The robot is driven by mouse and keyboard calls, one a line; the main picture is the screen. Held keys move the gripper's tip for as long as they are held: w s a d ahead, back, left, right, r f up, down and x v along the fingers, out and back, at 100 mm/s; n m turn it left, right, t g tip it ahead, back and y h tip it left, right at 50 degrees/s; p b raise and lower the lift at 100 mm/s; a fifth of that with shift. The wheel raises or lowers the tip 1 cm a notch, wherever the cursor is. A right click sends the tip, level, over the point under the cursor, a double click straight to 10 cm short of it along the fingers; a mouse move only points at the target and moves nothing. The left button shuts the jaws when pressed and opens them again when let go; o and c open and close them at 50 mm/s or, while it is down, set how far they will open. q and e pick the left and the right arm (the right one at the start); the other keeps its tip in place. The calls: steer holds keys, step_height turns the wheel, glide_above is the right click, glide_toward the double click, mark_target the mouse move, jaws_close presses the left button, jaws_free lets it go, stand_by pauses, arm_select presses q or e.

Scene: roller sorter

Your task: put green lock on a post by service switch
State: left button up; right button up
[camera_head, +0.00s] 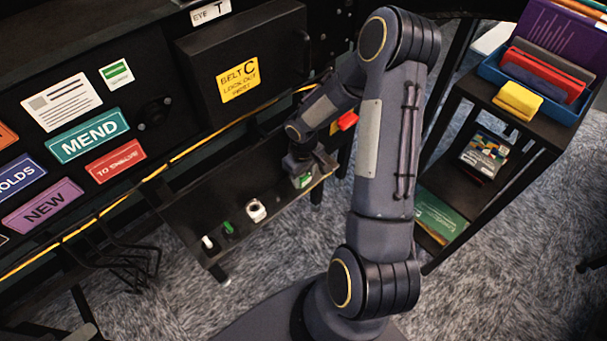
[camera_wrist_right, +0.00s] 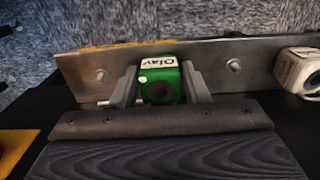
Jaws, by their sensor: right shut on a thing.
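The green lock (camera_head: 304,181) is between the fingers of my right gripper (camera_head: 301,171), over the far end of a dark shelf (camera_head: 180,194). In the right wrist view the green lock (camera_wrist_right: 160,84) has a white name label on top, and my right gripper (camera_wrist_right: 158,88) is shut on it, with a finger on each side. Behind it runs a metal rail (camera_wrist_right: 205,62) with short bolt-like studs; whether the lock touches the rail I cannot tell. A red and yellow part (camera_head: 347,121) shows behind my arm; I cannot tell whether it is the service switch. My left gripper is out of view.
A white lock (camera_head: 256,210) sits on the shelf, also to the right in the wrist view (camera_wrist_right: 298,70). A small green piece (camera_head: 228,228) and a white piece (camera_head: 208,242) stand nearer the shelf's left end. A black box (camera_head: 245,65) labelled belt C hangs above. A side rack (camera_head: 487,95) stands right.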

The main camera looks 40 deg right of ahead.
steer(key=o, duration=1.2)
steer(key=shift+c, duration=0.2)
step_height(320, 180, up, 8)
steer(key=shift+f+p, duration=0.1)
steer(key=shift+p, duration=0.5)
steer(key=shift+s+a, duration=0.1)
